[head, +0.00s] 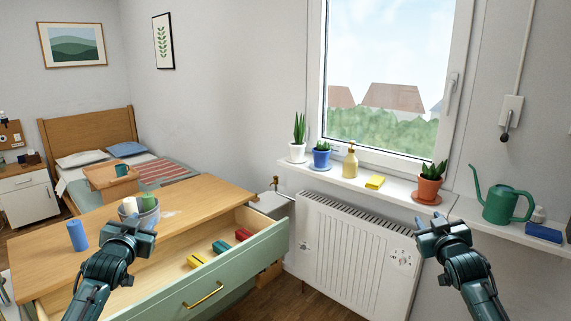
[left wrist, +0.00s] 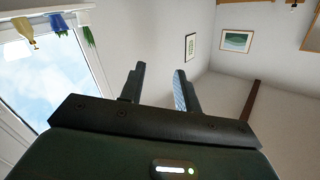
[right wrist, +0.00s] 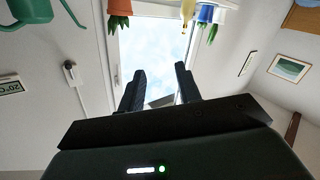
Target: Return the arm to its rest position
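My left gripper (head: 132,228) is raised over the near part of the wooden dresser top in the head view, in front of a grey bucket. In the left wrist view its two fingers (left wrist: 158,88) stand apart with nothing between them. My right gripper (head: 442,227) is raised in front of the radiator and window sill at the right. In the right wrist view its fingers (right wrist: 160,90) are also apart and empty. Both wrists point upward, so their cameras see wall, window and pictures upside down.
A blue cylinder (head: 77,236) and the bucket (head: 148,215) stand on the dresser top (head: 197,197). A radiator (head: 352,250) is below.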

